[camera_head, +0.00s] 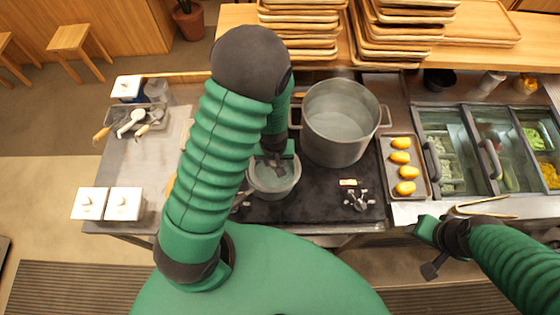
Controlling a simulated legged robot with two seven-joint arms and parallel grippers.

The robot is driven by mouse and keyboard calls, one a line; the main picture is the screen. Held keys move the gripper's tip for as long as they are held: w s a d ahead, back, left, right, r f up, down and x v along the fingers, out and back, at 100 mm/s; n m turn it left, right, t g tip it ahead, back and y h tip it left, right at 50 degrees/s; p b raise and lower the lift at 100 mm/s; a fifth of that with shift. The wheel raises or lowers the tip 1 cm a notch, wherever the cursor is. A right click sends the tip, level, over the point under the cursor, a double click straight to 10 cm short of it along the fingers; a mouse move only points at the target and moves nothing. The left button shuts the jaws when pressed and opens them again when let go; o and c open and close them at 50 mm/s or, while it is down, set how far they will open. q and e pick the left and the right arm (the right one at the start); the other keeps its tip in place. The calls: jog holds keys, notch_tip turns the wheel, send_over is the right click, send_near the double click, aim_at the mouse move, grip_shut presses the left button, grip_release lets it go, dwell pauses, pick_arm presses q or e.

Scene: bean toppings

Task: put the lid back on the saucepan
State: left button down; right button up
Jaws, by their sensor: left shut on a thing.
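The small saucepan (252,187) stands on the dark stove top, left of a large pot. My left gripper (273,158) reaches down over it and is shut on what looks like the lid (285,183), a pale, see-through disc at the saucepan's mouth. My arm and gripper hide the far side of the saucepan. I cannot tell whether the disc touches the rim all round.
The large open pot (340,150) of liquid stands close to the right of the saucepan. A tray (391,153) with several yellow items and lidded food bins (465,150) lie further right. Utensils (137,122) and white-lidded containers (124,203) are at left. Stacked trays (302,25) stand behind.

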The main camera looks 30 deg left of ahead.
pick_arm(q)
jog(key=shift+s+a+f, duration=0.1)
jog(key=shift+a+f, duration=0.1)
jog(key=shift+a, duration=0.5)
jog(key=shift+a+f, duration=0.15)
jog(key=shift+a, duration=0.55)
jog(key=shift+d+r+b, duration=0.1)
jog(key=shift+d+b, duration=0.3)
jog(key=shift+d, duration=0.3)
jog(key=shift+s+d+r, duration=0.1)
jog(key=shift+d, duration=0.05)
jog(key=shift+a, duration=0.45)
jog(key=shift+a+f, duration=0.25)
jog(key=shift+a, duration=0.35)
jog(key=shift+d+r, duration=0.1)
jog(key=shift+d, duration=1.3)
jog(key=shift+a, duration=0.45)
pick_arm(e)
jog(key=shift+a+f, duration=0.1)
jog(key=shift+a, duration=0.9)
